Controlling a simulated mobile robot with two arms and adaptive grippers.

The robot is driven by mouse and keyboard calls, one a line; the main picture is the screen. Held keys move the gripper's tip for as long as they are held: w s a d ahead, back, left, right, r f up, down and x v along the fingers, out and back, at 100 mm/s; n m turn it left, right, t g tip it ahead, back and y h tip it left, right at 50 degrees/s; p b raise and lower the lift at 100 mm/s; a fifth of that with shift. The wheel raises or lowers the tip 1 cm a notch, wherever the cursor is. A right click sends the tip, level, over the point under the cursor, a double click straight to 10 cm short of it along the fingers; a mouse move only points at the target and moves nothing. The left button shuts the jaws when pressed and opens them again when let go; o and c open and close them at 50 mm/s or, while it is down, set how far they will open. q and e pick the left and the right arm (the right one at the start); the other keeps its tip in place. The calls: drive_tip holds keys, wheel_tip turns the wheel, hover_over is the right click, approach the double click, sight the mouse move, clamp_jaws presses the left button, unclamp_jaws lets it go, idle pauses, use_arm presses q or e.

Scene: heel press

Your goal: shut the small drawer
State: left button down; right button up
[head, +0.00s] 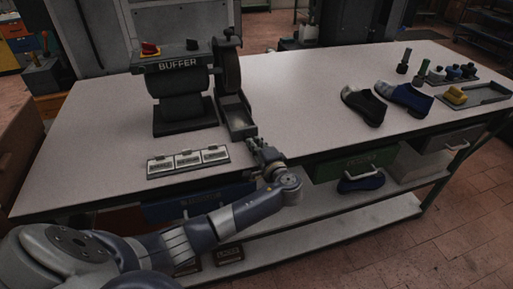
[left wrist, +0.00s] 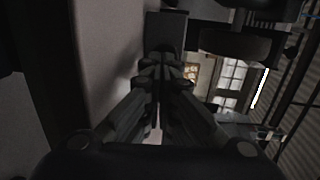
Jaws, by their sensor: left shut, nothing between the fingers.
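The small drawer looks to be the dark open-topped tray (head: 237,118) that sticks out at the front foot of the buffer (head: 182,85) on the white bench. Its front end points toward my left gripper (head: 253,145). The gripper is shut and empty, at the bench's front edge just in front of the tray. In the left wrist view, the shut fingers (left wrist: 163,68) point at a dark block (left wrist: 166,30), likely the tray's front. I cannot tell whether they touch it. My right gripper is not in view.
A rack of three white labelled blocks (head: 188,160) lies left of the gripper. Shoes (head: 405,97) and a tray with yellow pieces (head: 482,95) stand at the right. A blue drawer (head: 200,200) and a green drawer (head: 355,164) hang under the bench.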

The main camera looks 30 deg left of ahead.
sight(247, 124)
use_arm(q)
drive_tip(key=b+x, duration=0.1)
drive_tip(key=x, duration=0.2)
drive_tip(key=b+x, duration=0.2)
drive_tip(key=x, duration=0.2)
drive_tip(key=r+b+x, duration=0.1)
drive_tip(key=b+x, duration=0.1)
drive_tip(key=x, duration=0.2)
drive_tip(key=shift+w+d+r, duration=0.1)
drive_tip(key=shift+w+d, duration=0.1)
drive_tip(key=shift+w, duration=0.2)
drive_tip(key=shift+w+a+r, duration=0.15)
drive_tip(key=shift+a+r, duration=0.05)
drive_tip(key=shift+r, duration=0.05)
drive_tip(key=shift+s+d, duration=0.25)
drive_tip(key=shift+d, duration=0.2)
drive_tip(key=v, duration=1.1)
drive_tip(key=shift+r, duration=0.1)
drive_tip(key=shift+s+d, duration=0.1)
